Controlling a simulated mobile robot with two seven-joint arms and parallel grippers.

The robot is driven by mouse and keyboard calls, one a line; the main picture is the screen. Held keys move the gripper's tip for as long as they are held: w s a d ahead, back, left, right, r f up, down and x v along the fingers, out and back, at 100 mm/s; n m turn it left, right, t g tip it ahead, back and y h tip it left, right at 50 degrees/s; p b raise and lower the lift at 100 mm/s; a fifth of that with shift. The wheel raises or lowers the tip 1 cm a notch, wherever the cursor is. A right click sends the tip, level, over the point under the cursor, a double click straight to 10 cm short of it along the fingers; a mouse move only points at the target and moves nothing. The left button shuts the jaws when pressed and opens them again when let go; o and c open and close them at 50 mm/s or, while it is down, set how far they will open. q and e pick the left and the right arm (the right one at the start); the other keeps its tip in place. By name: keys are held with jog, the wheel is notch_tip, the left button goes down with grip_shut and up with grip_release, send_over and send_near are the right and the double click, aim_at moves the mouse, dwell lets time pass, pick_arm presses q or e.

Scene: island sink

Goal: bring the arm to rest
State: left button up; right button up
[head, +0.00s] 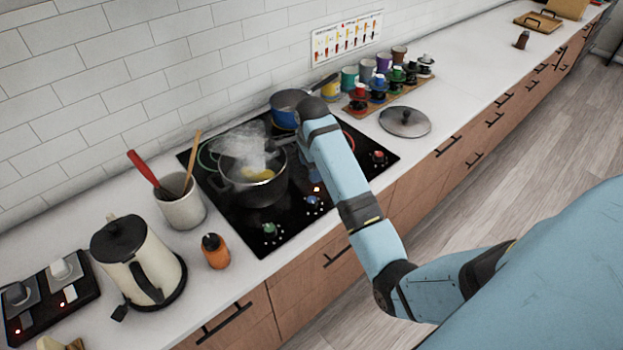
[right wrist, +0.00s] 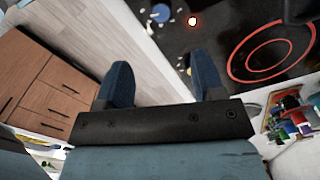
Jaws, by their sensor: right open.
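My right arm (head: 345,180) is light blue with dark joints. It reaches in from the right over the counter's front edge to the black hob. My right gripper (head: 311,172) hangs from the wrist near the hob's front right part, largely hidden behind the forearm in the head view. In the right wrist view, its two dark blue fingers (right wrist: 162,82) are spread apart with nothing between them. The white counter edge and the hob lie beyond them. My left gripper is not in view.
A steaming pot (head: 252,185) with yellow food and a blue pan (head: 284,117) stand on the hob (head: 262,238). A kettle (head: 130,255), utensil crock (head: 182,208) and orange bottle (head: 215,252) stand left. A lid (head: 405,123) and a rack of colored cups are right. The counter farther right is mostly clear.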

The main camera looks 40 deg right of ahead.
jog(key=shift+d+r, duration=0.1)
jog(key=shift+r, duration=0.15)
dwell(0.4)
jog(key=s+a+f+n, duration=0.2)
jog(key=s+f+n, duration=0.25)
jog(key=s, duration=0.35)
jog(key=s+a+r+n+t, duration=0.2)
jog(key=s+a+n, duration=0.2)
jog(key=s+n, duration=0.65)
jog(key=s+a+r+n+t, duration=0.15)
jog(key=s+a+n, duration=0.45)
jog(key=s, duration=0.8)
jog(key=w+a+f+n+t+y, duration=0.1)
jog(key=w+a+f+t, duration=0.1)
jog(key=f, duration=0.5)
jog(key=w+a+f+n+t+y, duration=0.1)
jog(key=w+a+f+t, duration=0.1)
jog(key=f+t, duration=0.3)
notch_tip(320, 180, down, 3)
jog(key=shift+w+a+r+y, duration=0.1)
jog(key=shift+w+a+y, duration=0.3)
jog(key=shift+w, duration=0.4)
